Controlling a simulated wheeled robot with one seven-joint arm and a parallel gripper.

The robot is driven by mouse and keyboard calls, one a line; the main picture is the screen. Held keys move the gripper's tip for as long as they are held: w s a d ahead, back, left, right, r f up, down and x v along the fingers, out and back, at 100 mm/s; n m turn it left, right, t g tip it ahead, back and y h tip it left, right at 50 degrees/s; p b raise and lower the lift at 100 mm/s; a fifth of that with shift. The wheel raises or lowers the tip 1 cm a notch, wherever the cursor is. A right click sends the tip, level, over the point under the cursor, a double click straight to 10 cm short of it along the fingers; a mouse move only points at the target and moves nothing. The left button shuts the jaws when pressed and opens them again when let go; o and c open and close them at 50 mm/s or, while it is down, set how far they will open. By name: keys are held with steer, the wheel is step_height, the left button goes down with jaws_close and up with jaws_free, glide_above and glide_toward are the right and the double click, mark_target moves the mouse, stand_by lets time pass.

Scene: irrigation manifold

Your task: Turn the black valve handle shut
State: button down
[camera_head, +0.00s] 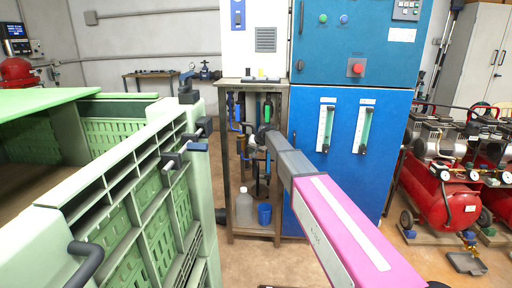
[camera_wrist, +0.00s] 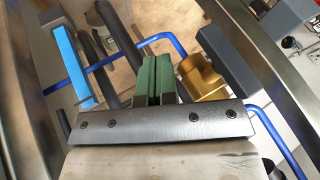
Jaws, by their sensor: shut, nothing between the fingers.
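In the wrist view, my gripper (camera_wrist: 152,92) shows two green fingers pressed together, with nothing between them. A brass valve body (camera_wrist: 201,80) lies just right of the fingers. A dark, flat bar (camera_wrist: 238,62) beside it looks like the black valve handle; I cannot tell whether the fingers touch it. A blue handle (camera_wrist: 73,65) is farther left, apart from the fingers. In the head view, my gripper (camera_head: 267,108) reaches into the open pipe stand (camera_head: 228,170); my arm hides much of the manifold, and the black handle cannot be made out there.
Thin blue piping (camera_wrist: 178,47) and black tubes (camera_wrist: 120,40) pass close to the fingers. A blue cabinet (camera_head: 345,185) stands right of the stand, and a green crate (camera_head: 140,190) is at left. A bottle (camera_head: 244,208) and blue cup (camera_head: 264,214) sit on the lower shelf.

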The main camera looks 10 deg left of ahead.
mark_target(239, 147)
steer(key=shift+a, duration=2)
steer(key=shift+a+f+y, duration=0.15)
steer(key=shift+f+y, duration=0.2)
steer(key=shift+y, duration=0.45)
steer(key=a+m+t+y, duration=0.1)
steer(key=y, duration=0.2)
steer(key=a+f+m+t+y, duration=0.1)
steer(key=y, duration=0.3)
steer(key=a+f+m+y, duration=0.1)
steer(key=m+y, duration=0.1)
steer(key=y, duration=0.2)
steer(key=shift+a+t, duration=0.15)
steer(key=shift+t, duration=0.25)
steer(key=shift+a+r+m+t+y, duration=0.15)
steer(key=shift+a+m+t+y, duration=0.15)
steer(key=shift+m+t+y, duration=0.35)
steer(key=shift+a+r+m+t+y, duration=0.1)
steer(key=shift+a+m+t+y, duration=0.15)
steer(key=shift+m+t+y, duration=0.35)
steer(key=shift+t+y, duration=0.35)
